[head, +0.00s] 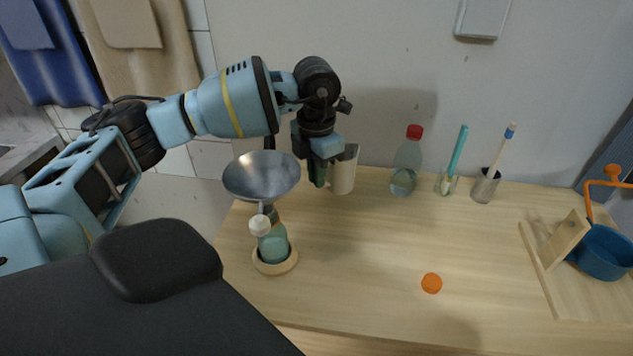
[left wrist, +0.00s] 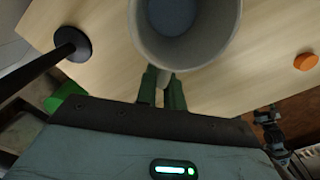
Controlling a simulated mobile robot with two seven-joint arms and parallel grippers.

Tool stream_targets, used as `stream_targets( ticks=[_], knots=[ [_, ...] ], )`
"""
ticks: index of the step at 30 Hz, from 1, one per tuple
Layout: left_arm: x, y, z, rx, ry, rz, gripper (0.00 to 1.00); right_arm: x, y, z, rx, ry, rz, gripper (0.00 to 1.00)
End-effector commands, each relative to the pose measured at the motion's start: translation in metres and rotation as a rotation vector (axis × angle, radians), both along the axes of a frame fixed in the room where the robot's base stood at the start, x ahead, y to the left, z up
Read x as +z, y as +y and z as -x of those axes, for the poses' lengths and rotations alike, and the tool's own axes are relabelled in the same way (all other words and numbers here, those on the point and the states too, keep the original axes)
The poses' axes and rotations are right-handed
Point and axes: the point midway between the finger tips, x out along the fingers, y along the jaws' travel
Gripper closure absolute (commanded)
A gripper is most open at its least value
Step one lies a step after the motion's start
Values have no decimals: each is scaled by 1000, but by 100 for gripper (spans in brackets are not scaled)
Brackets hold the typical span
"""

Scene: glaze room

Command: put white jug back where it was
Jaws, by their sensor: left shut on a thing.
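The white jug (head: 344,172) is at the back of the wooden table, left of the clear bottle. My left gripper (head: 320,172) comes down from the upper left and is shut on the jug's handle. In the left wrist view, the green fingers (left wrist: 161,90) close on the handle, and I look into the jug (left wrist: 215,48), whose inside bottom looks grey-blue. The jug looks about upright. I cannot tell whether its base touches the table.
A grey metal funnel (head: 262,178) stands left of the jug, with a teal bottle (head: 272,243) in a wooden ring before it. Right of the jug are a red-capped clear bottle (head: 406,168) and a metal cup (head: 485,187). An orange cap (head: 431,283) lies on the otherwise clear table middle.

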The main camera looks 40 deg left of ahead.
Motion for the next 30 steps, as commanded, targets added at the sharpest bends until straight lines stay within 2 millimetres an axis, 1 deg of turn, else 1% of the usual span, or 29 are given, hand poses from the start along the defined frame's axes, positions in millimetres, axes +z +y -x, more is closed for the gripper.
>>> stream_targets(
  ticks=[1, 3, 6, 20, 21, 25, 30],
  knots=[
    [-9, 0, 1, 0, 3, -1, 100, 0, 0, -1, 1, -2, 0, 28],
    [-18, 0, 1, 1, 3, 0, 100, 0, 0, -3, 0, -5, 1, 28],
    [-25, 0, 0, 1, 0, 1, 100, 1, 0, -5, 0, -8, 1, 28],
    [-31, 0, 0, 1, 1, 1, 100, -1, -1, -2, 0, -4, 1, 28],
    [-30, 0, 0, 1, 1, 0, 85, 0, -1, -2, 0, -4, 1, 28],
    [-30, 0, 0, 0, 0, 0, 69, -1, -1, 0, 0, 0, 1, 28],
    [-30, 0, 0, 0, 0, 1, 69, -1, -1, 1, 0, 2, 1, 28]
  ],
)
